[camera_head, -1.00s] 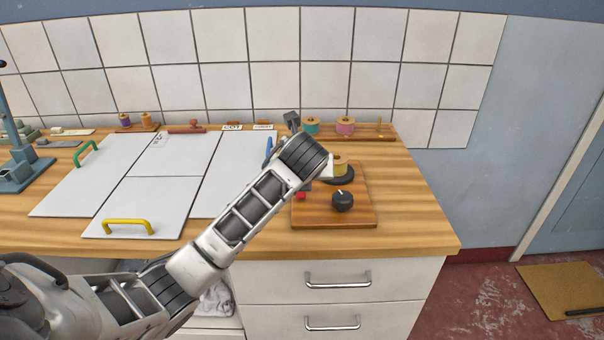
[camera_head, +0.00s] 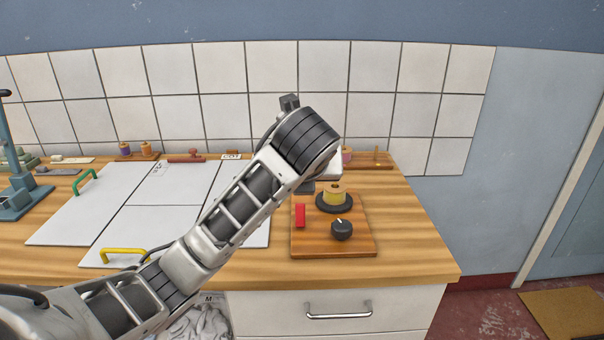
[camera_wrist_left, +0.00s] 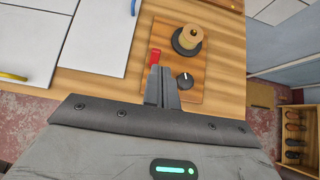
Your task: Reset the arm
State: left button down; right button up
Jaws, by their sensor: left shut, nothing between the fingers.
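My left arm reaches in from the left in the head view, its wrist above the wooden control board (camera_head: 362,245). My left gripper (camera_wrist_left: 160,72) is shut and empty in the left wrist view, its fingertips close to a red switch (camera_wrist_left: 155,56) on the board; I cannot tell whether they touch. In the head view the red switch (camera_head: 300,215) stands clear below the wrist, and the hand is mostly hidden. A black knob (camera_head: 342,229) with a white mark and a yellow spool on a black disc (camera_head: 334,202) are also on the board. My right gripper is not in view.
White panels (camera_head: 150,222) with a green handle (camera_head: 86,181) and a yellow handle (camera_head: 124,255) lie left of the board. A blue-green stand (camera_head: 22,200) is at the far left. Bare counter (camera_head: 415,230) lies to the right. Spools line the back wall.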

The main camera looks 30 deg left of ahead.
pick_arm(q)
jog(key=shift+r, duration=0.1)
dwell(0.4)
jog(key=s+d+f+n+g+h, duration=0.1)
jog(key=s+d+f+n+h, duration=0.15)
jog(key=s+f+n, duration=0.45)
jog(key=s+d+f+n+g+h, duration=0.1)
jog(key=s+d+f+n, duration=0.25)
jog(key=f, duration=0.55)
jog(key=s+d+f+n+g+h, duration=0.1)
jog(key=s+f+n, duration=0.4)
jog(key=s+n, duration=0.4)
jog(key=s+f+n+g+h, duration=0.15)
jog(key=s+f+n, duration=0.25)
jog(key=s+n, duration=0.4)
jog(key=w+d+f+t+h, duration=0.1)
jog(key=w+d+f+t, duration=0.3)
jog(key=f, duration=0.6)
jog(key=shift+w+d+t+h, duration=0.3)
jog(key=shift+w+d+t, duration=0.05)
jog(key=shift+w+t, duration=0.75)
